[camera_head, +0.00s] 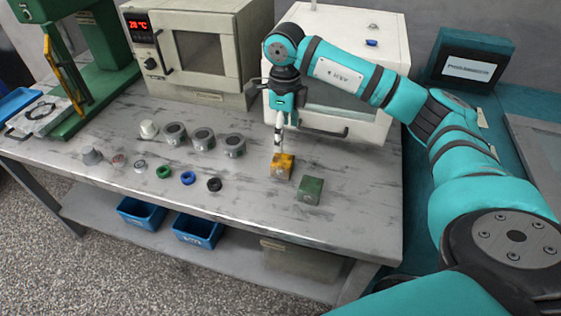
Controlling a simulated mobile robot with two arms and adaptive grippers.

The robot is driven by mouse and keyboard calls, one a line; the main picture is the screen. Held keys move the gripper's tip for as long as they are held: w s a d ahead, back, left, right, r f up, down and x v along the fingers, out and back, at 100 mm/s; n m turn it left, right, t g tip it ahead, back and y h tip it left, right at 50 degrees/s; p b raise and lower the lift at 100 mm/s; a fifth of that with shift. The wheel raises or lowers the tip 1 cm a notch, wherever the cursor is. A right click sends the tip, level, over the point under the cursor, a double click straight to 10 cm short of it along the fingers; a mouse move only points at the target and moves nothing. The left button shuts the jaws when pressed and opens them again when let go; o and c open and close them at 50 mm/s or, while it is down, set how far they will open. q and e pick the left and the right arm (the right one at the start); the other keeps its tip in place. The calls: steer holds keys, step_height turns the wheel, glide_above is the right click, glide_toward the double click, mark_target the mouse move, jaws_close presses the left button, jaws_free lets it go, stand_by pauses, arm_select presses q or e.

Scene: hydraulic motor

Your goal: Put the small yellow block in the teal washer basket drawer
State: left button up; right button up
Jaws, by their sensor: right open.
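A small yellow block (284,168) sits on the grey workbench near its right front part. My right gripper (281,148) points down right at the top of the block, with its jaws open. The fingertips look very near or touching the block's top; I cannot tell which. A dark teal box-shaped unit (440,62) with a white label stands at the back right, on a teal surface. It may be the washer, but I cannot make out a basket drawer. My left gripper is not in view.
A green block (310,190) sits just right of the yellow block. Several grey cups and small rings (188,178) lie to the left on the bench (250,205). A beige oven (200,50) and a white cabinet (390,40) stand behind. Blue bins (198,232) are below.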

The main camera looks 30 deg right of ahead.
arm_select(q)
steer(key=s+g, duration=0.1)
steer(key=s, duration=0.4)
arm_select(e)
glide_above(282, 159)
steer(key=f, duration=0.4)
steer(key=shift+s+d, duration=0.15)
steer(key=shift+s, duration=0.2)
steer(key=shift+w+f+p, duration=0.15)
steer(key=shift+f+p, duration=0.15)
steer(key=shift+f, duration=1.5)
step_height(282, 159, down, 4)
steer(key=shift+w+f+p, duration=0.1)
steer(key=shift+f+p, duration=0.1)
steer(key=shift+p, duration=0.5)
steer(key=shift+f, duration=0.3)
steer(key=c, duration=1)
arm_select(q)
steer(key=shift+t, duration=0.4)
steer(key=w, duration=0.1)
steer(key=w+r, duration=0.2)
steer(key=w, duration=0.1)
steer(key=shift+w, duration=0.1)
arm_select(e)
steer(key=shift+r, duration=0.1)
jaws_close()
